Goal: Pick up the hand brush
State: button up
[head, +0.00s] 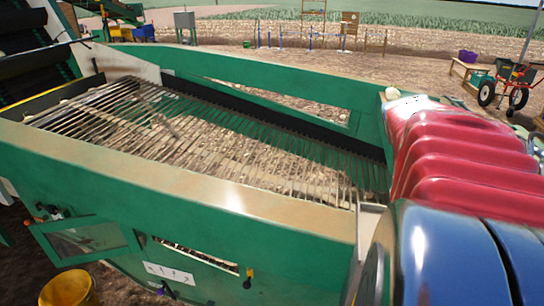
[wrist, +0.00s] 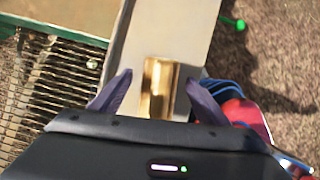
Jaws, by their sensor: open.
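In the wrist view my gripper (wrist: 159,78) is open, with one dark purple finger on each side of a shiny golden-brown block (wrist: 157,88). The block may be part of the hand brush, but its lower end is hidden behind the gripper body and I see no bristles. It lies on a pale grey flat surface (wrist: 170,30). I cannot tell whether the fingers touch it. My gripper does not show in the head view, and I make out no hand brush there.
A green-framed elevator (head: 230,200) with a bed of metal rods (head: 190,140) fills the head view. A yellow bucket (head: 70,290) stands at lower left. A wheelbarrow (head: 510,82) and a purple tub (head: 467,56) are at the back right. Brown ground lies beyond.

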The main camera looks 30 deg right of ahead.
jog(key=shift+x, duration=0.85)
jog(key=shift+c, duration=0.4)
jog(key=c, duration=1.2)
